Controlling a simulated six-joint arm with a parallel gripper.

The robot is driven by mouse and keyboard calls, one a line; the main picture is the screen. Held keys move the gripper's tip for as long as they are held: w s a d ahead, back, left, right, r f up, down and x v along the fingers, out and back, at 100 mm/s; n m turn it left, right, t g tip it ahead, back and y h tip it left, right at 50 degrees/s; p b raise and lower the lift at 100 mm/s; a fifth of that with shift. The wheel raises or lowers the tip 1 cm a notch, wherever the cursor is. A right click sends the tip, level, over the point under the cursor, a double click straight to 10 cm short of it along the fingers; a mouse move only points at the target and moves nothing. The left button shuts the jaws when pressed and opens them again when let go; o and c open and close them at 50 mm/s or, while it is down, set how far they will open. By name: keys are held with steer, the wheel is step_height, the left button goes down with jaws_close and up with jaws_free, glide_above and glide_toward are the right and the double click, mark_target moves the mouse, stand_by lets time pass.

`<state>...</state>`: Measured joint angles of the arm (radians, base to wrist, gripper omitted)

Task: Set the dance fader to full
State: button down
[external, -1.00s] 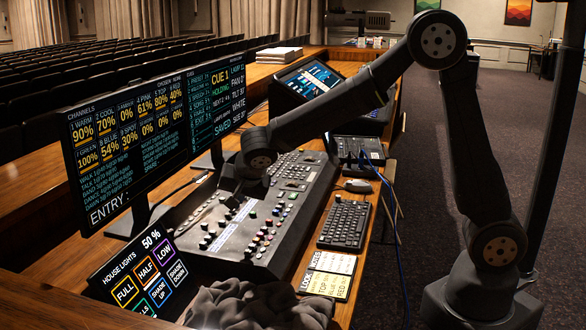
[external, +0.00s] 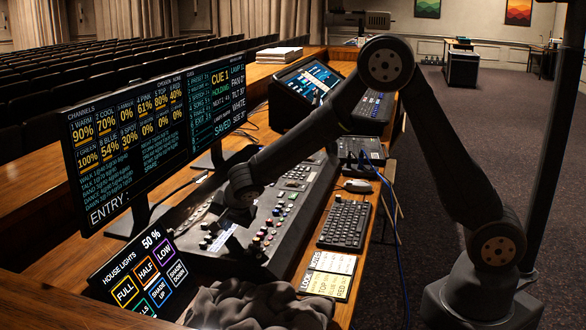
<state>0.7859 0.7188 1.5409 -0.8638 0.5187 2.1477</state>
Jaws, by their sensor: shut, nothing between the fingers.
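The mixing desk (external: 303,205) is a dark, sloped console on the wooden counter, with rows of coloured knobs, buttons and faders. I cannot pick out the dance fader, because the labels are too small and my arm covers part of the panel. My gripper (external: 236,246) is shut and empty, pointing down over the near left part of the desk. I cannot tell whether its tips touch a control. The wide monitor (external: 150,150) behind the desk shows channel percentages, several at 0%.
A house lights touch panel (external: 143,274) showing 50% stands at the near left. Crumpled dark cloth (external: 262,305) lies at the front. A label card (external: 328,276), a keyboard (external: 344,224) and a mouse (external: 357,186) are to the right. A second console (external: 317,92) stands farther back.

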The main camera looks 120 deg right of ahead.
mark_target(205, 230)
steer(key=shift+w+d+r, duration=0.15)
steer(key=shift+w+d, duration=1.1)
steer(key=shift+w, duration=0.1)
steer(key=shift+w+d, duration=1)
